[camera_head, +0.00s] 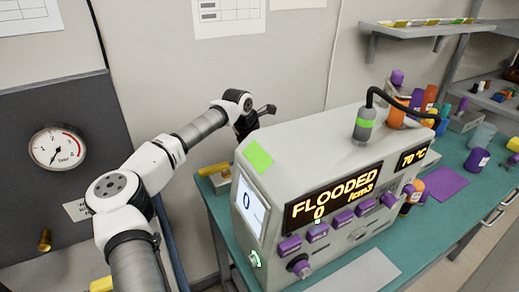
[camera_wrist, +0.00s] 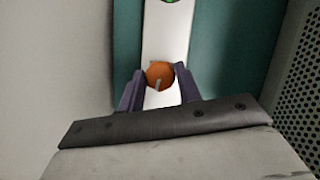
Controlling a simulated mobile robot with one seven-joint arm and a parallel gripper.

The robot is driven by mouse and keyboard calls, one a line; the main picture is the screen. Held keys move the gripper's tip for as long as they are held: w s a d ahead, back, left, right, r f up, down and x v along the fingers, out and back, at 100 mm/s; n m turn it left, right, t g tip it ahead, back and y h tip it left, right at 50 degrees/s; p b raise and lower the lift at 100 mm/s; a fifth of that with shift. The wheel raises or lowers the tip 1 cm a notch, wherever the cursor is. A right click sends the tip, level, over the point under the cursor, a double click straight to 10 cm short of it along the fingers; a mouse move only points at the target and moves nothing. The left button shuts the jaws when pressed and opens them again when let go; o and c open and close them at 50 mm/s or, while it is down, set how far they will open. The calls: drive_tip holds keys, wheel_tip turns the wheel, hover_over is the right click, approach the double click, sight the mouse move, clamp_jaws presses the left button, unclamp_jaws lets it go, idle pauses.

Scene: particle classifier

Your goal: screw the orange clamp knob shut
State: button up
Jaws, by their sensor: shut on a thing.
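The orange clamp knob (camera_wrist: 159,74) shows in the wrist view, round and seen from above, with a small pale bar on its front part. My gripper (camera_wrist: 158,88) has its two dark fingers on either side of the knob, shut on it. In the head view my gripper (camera_head: 262,110) is behind the grey machine, near its left rear corner. The knob is hidden in the head view. I cannot tell how tight it is.
The grey particle classifier (camera_head: 308,150) shows "FLOODED" on its display. In the wrist view a white strip (camera_wrist: 165,35) runs under the knob over the green bench, and a perforated grey panel (camera_wrist: 303,80) stands close on the right. A wall is close on the left.

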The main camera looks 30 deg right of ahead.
drive_tip(key=m, duration=0.1)
drive_tip(key=m+g+p, duration=0.1)
drive_tip(key=m, duration=0.1)
drive_tip(key=shift+w+r+m+g, duration=0.15)
drive_tip(key=shift+r+m+g, duration=0.05)
drive_tip(key=shift+m+g, duration=0.1)
drive_tip(key=m+g+p, duration=0.1)
drive_tip(key=m, duration=0.2)
drive_tip(key=shift+m+p, duration=0.3)
drive_tip(key=m+g, duration=0.1)
drive_tip(key=m, duration=0.1)
drive_tip(key=m+y+p, duration=0.1)
drive_tip(key=m, duration=0.1)
drive_tip(key=shift+w+d+g, duration=0.1)
drive_tip(key=shift+d+g, duration=0.05)
drive_tip(key=shift+g, duration=0.25)
drive_tip(key=shift+f+m+y+p, duration=0.1)
drive_tip(key=shift+m+y+p, duration=0.25)
drive_tip(key=shift+m, duration=0.75)
drive_tip(key=shift+w+m, duration=0.1)
drive_tip(key=shift+m, duration=0.2)
drive_tip(key=o, duration=1)
drive_tip(key=shift+f, duration=0.1)
